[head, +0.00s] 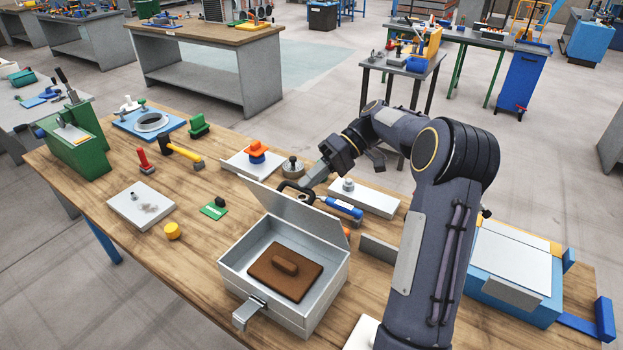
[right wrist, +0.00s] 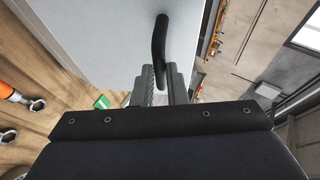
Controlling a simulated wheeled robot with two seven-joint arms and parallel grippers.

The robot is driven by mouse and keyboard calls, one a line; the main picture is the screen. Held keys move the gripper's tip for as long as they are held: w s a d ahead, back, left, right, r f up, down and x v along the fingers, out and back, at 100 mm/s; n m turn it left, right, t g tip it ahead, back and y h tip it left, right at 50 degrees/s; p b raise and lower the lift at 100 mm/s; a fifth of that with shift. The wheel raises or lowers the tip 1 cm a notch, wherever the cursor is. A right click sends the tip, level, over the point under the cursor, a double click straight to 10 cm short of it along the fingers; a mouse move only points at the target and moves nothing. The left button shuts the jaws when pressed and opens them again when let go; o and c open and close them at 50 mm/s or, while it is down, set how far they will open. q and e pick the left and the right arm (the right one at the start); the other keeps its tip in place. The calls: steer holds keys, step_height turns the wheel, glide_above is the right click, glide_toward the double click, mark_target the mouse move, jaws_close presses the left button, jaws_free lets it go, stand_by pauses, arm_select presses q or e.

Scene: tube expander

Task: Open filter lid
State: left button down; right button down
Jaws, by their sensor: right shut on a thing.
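A grey metal box (head: 232,268) stands on the wooden workbench with its lid (head: 292,216) raised at the far side. A brown filter block (head: 268,277) with a raised grip lies inside the open box. My right gripper (head: 302,189) is behind the raised lid, shut on the black lid handle (right wrist: 160,50). In the right wrist view, the right gripper (right wrist: 160,85) has the handle between its fingers, with the pale lid face (right wrist: 105,40) beyond. The latch (head: 249,310) is at the box's front. My left gripper is out of view.
A blue-handled tool (head: 342,208) and a white block (head: 363,197) lie close behind the lid. A grey plate (head: 378,250) stands right of the box, near my right arm. A yellow knob (head: 172,231) and a green piece (head: 214,210) lie to its left. The bench's front left is clear.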

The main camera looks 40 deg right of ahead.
steer(key=c, duration=1.8)
jaws_free()
steer(key=shift+s+d+f, duration=0.1)
steer(key=shift+d+f, duration=0.2)
steer(key=shift+f, duration=0.5)
steer(key=shift+c, duration=0.2)
steer(key=o, duration=0.4)
steer(key=shift+d+f, duration=0.1)
steer(key=shift+d, duration=0.05)
steer(key=shift+w+r, duration=0.2)
steer(key=shift+r, duration=0.1)
steer(key=b+v, duration=0.1)
steer(key=v, duration=0.6)
steer(key=shift+d+r, duration=0.2)
steer(key=shift+s, duration=0.15)
